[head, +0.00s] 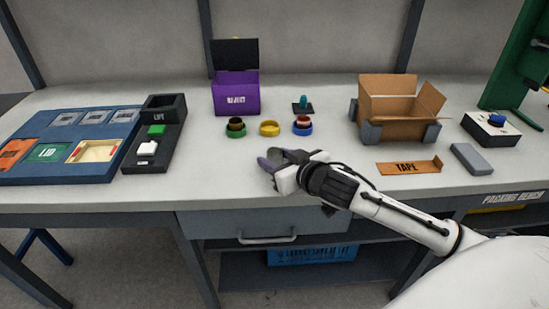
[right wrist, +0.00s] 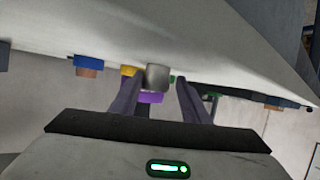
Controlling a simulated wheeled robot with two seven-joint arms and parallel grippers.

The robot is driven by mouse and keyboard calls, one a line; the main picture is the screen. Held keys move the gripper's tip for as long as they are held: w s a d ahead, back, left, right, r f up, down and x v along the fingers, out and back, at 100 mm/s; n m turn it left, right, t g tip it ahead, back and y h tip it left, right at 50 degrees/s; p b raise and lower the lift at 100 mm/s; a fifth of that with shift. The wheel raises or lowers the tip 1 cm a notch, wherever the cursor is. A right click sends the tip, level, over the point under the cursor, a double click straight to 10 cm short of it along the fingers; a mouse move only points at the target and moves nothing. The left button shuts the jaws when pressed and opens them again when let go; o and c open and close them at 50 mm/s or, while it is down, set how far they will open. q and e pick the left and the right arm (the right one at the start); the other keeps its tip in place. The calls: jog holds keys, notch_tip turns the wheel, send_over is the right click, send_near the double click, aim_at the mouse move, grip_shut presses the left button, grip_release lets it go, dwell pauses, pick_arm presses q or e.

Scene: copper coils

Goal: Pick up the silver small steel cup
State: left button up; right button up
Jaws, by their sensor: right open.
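The silver small steel cup (head: 274,154) stands on the bench near its front, partly hidden by my right gripper (head: 279,159). In the right wrist view the cup (right wrist: 158,76) shows as a grey cylinder between the two dark fingers of the right gripper (right wrist: 157,90), near their tips. The fingers are open, with a visible gap on the right side of the cup; whether the left finger touches it I cannot tell. My left gripper is not in view.
Behind the gripper are green, yellow and blue rings (head: 270,128), some holding small cups. A purple box (head: 236,93) stands behind them. A cardboard box (head: 390,105) and an orange TAPE strip (head: 409,166) lie right. A black LIFT fixture (head: 154,135) and blue board (head: 70,145) are left.

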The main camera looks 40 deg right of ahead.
jog(key=c, duration=0.9)
